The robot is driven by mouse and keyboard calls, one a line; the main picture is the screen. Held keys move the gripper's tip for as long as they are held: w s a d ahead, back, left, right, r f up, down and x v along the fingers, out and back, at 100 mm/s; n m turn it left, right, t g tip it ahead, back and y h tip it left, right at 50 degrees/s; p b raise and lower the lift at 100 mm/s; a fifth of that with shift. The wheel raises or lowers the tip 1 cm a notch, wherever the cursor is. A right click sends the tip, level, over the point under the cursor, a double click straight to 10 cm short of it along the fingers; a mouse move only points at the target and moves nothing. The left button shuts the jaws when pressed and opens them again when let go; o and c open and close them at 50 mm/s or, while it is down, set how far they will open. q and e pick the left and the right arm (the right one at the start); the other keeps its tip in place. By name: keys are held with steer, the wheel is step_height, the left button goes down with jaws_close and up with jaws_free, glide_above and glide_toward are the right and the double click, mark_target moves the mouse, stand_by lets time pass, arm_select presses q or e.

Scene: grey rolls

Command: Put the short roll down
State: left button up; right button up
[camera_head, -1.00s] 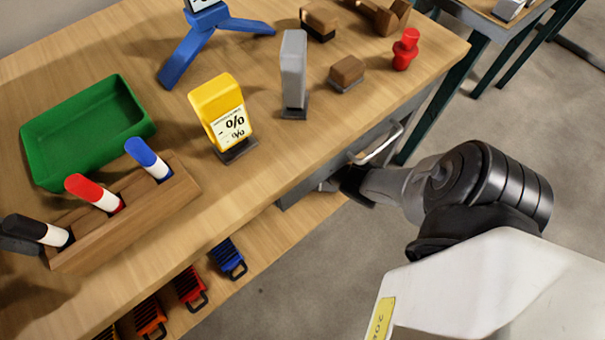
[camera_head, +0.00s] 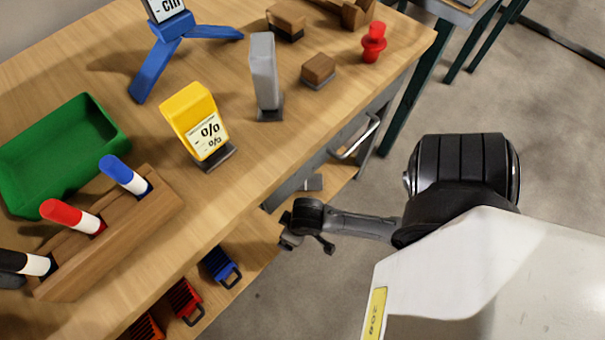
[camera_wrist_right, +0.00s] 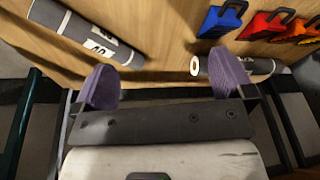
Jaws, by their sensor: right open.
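In the right wrist view a shorter-looking grey roll (camera_wrist_right: 262,66) with a pale end lies on a wooden surface, partly hidden behind the right-hand finger of my right gripper (camera_wrist_right: 165,82). A longer-looking grey roll (camera_wrist_right: 72,25) with white labels lies at the upper left. The right gripper is open, its two purple-grey fingers apart, with only bare wood and no roll between them. In the head view this gripper (camera_head: 290,236) is small and dark at the edge of the lower shelf, below the tabletop. My left gripper is not in view.
Open floor lies at the right.

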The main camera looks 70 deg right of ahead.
steer(key=s+a+r+n, duration=0.1)
steer(key=s+r+n, duration=0.2)
steer(key=r, duration=0.3)
steer(key=shift+s+a+n+t, duration=0.2)
steer(key=shift+a+n+t, duration=0.2)
steer(key=shift+n, duration=0.1)
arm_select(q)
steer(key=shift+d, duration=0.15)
